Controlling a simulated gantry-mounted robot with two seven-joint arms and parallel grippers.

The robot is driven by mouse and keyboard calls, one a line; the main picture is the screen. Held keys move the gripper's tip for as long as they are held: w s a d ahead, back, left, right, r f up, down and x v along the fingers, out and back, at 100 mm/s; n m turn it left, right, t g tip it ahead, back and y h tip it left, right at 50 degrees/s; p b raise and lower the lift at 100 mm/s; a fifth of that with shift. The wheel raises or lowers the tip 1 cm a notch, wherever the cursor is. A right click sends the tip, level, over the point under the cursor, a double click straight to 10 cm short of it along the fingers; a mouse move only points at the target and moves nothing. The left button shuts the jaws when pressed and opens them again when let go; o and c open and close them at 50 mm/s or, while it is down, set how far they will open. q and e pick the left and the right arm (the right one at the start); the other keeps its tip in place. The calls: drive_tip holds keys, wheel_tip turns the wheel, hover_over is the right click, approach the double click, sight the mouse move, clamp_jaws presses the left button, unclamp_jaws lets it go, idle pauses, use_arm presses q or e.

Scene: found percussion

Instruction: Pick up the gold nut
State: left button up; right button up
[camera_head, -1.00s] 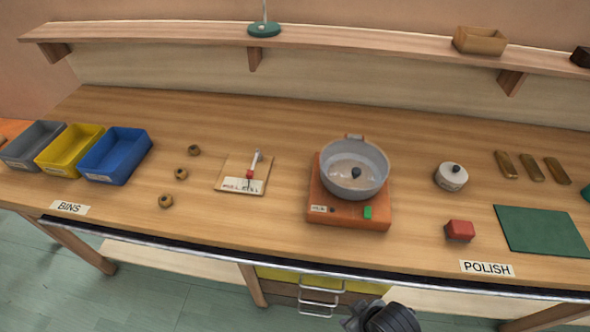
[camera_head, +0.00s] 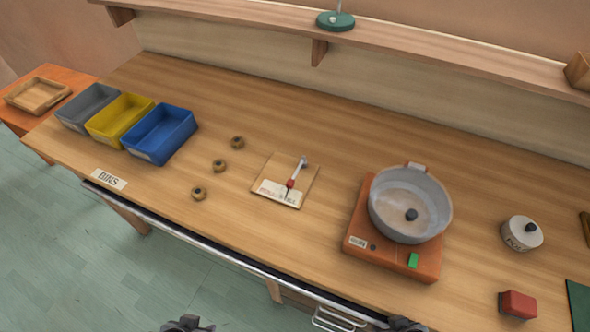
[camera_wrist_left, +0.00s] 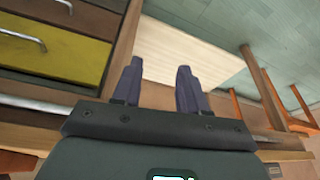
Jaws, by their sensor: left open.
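Three small brass-brown nuts lie apart in a slanting row on the bench: a near nut (camera_head: 199,193), a middle nut (camera_head: 219,165) and a far nut (camera_head: 237,142). They look alike in colour, so I cannot tell which one is the gold nut. My left gripper (camera_head: 187,324) is at the bottom edge of the head view, in front of the bench and well short of the nuts. The left wrist view shows its two fingers (camera_wrist_left: 157,88) apart with nothing between them. My right gripper (camera_head: 405,325) barely shows at the bottom edge, its fingers unclear.
Grey (camera_head: 88,107), yellow (camera_head: 119,118) and blue bins (camera_head: 160,133) stand left of the nuts. A small board with a lever (camera_head: 285,181) lies to their right, then an orange-based machine with a bowl (camera_head: 410,204). A metal rail (camera_head: 190,233) runs along the bench front.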

use_arm(q)
drive_tip(key=shift+s+f, duration=0.15)
drive_tip(key=shift+s, duration=0.25)
drive_tip(key=o, duration=0.5)
drive_tip(key=shift+d, duration=0.15)
drive_tip(key=shift+w+r, duration=0.1)
drive_tip(key=shift+r, duration=0.1)
